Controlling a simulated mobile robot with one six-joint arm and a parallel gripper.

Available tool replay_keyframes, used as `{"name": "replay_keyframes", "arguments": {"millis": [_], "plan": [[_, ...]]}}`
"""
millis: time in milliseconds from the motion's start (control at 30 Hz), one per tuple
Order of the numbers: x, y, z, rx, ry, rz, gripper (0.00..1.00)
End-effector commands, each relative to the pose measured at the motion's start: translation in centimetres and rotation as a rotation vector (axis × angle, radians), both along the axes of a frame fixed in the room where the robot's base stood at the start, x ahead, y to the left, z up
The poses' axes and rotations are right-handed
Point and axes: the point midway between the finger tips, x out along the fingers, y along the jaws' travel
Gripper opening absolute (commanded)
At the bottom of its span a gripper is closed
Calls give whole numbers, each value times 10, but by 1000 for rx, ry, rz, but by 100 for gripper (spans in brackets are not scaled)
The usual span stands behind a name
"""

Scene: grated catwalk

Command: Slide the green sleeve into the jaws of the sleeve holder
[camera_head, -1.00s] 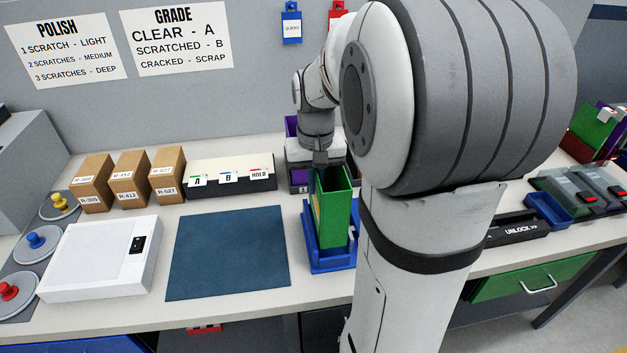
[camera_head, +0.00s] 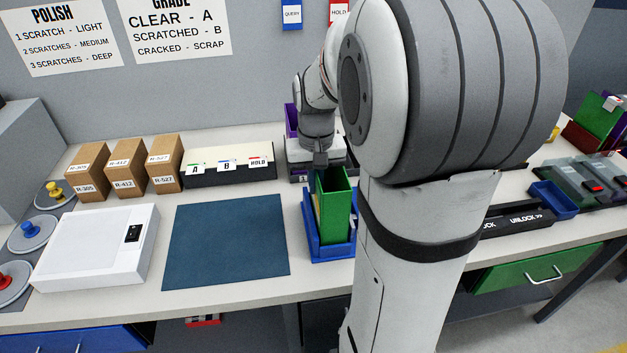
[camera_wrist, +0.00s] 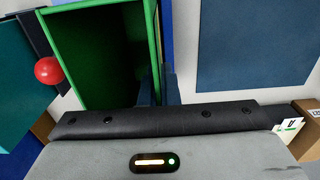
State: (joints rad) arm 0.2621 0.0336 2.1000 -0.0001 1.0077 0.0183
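The green sleeve (camera_head: 338,210) stands upright, its open top up, within the blue sleeve holder (camera_head: 318,253) on the bench. Its lower end is behind the holder's front, so I cannot tell how deep it sits. My gripper (camera_head: 320,160) is at the sleeve's top rear edge. In the wrist view, the sleeve (camera_wrist: 85,98) shows its dark hollow inside, and the gripper's fingers (camera_wrist: 159,88) straddle one wall, seemingly shut on it. A blue strip of the holder (camera_wrist: 167,25) shows beside that wall. My arm hides the holder's right side in the head view.
A dark blue mat (camera_head: 228,240) lies left of the holder, with a white box (camera_head: 95,248) beyond it. Brown boxes (camera_head: 125,167) and a black file box (camera_head: 230,172) stand behind. A black lock/unlock bar (camera_head: 518,219) and blue tray (camera_head: 553,198) are right. A red knob (camera_wrist: 48,70) shows in the wrist view.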

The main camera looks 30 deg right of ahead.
Motion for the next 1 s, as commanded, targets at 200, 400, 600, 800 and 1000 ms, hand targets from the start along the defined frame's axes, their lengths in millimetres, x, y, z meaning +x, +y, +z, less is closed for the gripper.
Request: {"name": "replay_keyframes", "arguments": {"millis": [200,400,600,800,1000], "plan": [[0,0,-10,0,0,0,0],[0,0,-18,0,0,0,0],[0,0,-18,0,0,-1,0],[0,0,-18,0,0,-1,0],[0,0,-18,0,0,-1,13]]}}
